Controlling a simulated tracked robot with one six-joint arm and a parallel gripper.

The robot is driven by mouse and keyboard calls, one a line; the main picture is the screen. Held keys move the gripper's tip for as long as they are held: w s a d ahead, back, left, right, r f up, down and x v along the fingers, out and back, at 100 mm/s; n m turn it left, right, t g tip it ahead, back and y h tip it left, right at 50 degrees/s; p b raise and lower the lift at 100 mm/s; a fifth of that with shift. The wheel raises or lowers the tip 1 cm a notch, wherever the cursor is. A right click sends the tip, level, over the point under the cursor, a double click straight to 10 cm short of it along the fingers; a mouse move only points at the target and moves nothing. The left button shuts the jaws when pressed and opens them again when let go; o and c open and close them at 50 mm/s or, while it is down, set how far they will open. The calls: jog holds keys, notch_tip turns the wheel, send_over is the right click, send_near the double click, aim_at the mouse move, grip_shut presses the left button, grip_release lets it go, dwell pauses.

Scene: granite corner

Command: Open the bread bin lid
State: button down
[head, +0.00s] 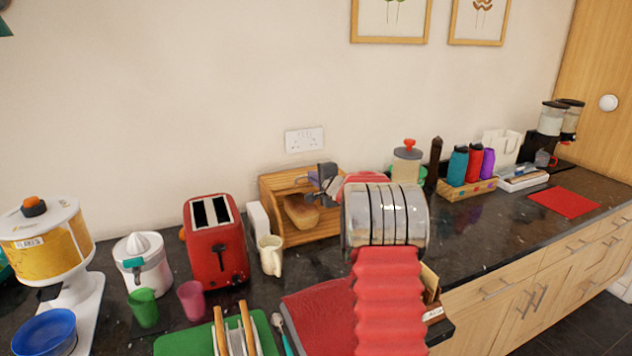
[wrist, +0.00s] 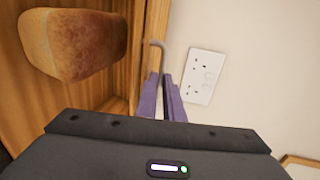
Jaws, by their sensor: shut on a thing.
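The wooden bread bin (head: 268,205) stands against the wall with its front open. A brown loaf (head: 301,211) lies inside, and the loaf also shows in the wrist view (wrist: 75,44). My gripper (head: 317,181) is at the bin's upper right part. In the wrist view its purple fingers (wrist: 165,98) are shut on the curved grey metal handle (wrist: 161,48) beside the wooden edge of the bin. The fingers hide part of the handle. My arm covers the bin's right side in the head view, and how far up the lid sits is hard to tell.
A red toaster (head: 215,243), a cream mug (head: 271,255) and a white canister (head: 257,222) stand left of the bin. A toast rack (head: 235,330) on a green board is in front. A wall socket (head: 304,141) is above the bin, close to my gripper.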

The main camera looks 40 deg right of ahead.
jog(key=shift+w+r, duration=0.25)
jog(key=shift+r, duration=0.75)
jog(key=c, duration=1.9)
grip_release()
jog(key=shift+f, duration=0.1)
jog(key=shift+s+f, duration=0.1)
jog(key=shift+s, duration=0.05)
jog(key=v, duration=1.3)
jog(key=shift+s+f, duration=0.3)
jog(key=shift+s, duration=0.05)
